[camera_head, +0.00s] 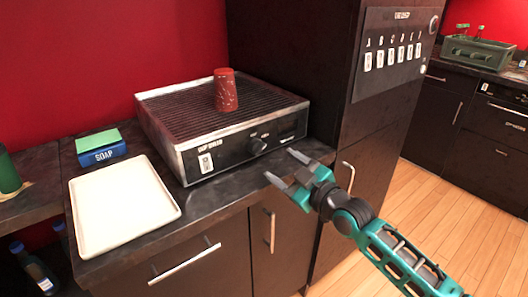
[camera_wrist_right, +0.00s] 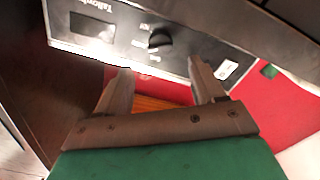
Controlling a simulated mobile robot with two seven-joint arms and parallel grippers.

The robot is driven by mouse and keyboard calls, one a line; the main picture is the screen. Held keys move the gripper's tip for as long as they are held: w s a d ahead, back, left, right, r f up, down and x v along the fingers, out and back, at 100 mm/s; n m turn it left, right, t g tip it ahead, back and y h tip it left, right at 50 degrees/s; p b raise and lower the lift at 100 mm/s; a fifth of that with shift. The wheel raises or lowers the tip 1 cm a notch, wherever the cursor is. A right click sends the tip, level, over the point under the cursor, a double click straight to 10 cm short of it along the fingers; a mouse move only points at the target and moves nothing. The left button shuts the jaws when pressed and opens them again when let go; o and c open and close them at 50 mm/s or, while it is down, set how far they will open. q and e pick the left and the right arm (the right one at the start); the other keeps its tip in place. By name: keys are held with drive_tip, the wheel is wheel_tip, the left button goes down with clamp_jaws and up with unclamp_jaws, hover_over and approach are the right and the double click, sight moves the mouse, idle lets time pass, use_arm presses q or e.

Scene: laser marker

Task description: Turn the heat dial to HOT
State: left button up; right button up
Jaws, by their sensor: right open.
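The heat dial (camera_head: 257,146) is a small black round knob on the dark front panel of the grill (camera_head: 190,164). It also shows in the right wrist view (camera_wrist_right: 159,40), with tiny pale lettering around it that I cannot read surely. Which mark the dial points to is unclear. My right gripper (camera_head: 283,166) is open and empty, in front of the panel and a little right of the dial in the head view. In the right wrist view its fingertips (camera_wrist_right: 160,68) are spread below the dial, apart from it. My left gripper is not in view.
A red speckled cup (camera_head: 226,91) stands on the grill's ribbed top. A white tray (camera_head: 122,205) and a blue soap box (camera_head: 101,148) with a green top are on the counter at left. A tall dark cabinet (camera_head: 303,75) rises right of the grill.

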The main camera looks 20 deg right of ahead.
sight(261, 151)
drive_tip(key=x, duration=0.8)
drive_tip(key=shift+w+a+b, duration=0.15)
drive_tip(key=shift+w+b, duration=0.2)
drive_tip(key=shift+b, duration=0.05)
drive_tip(key=c, duration=1.1)
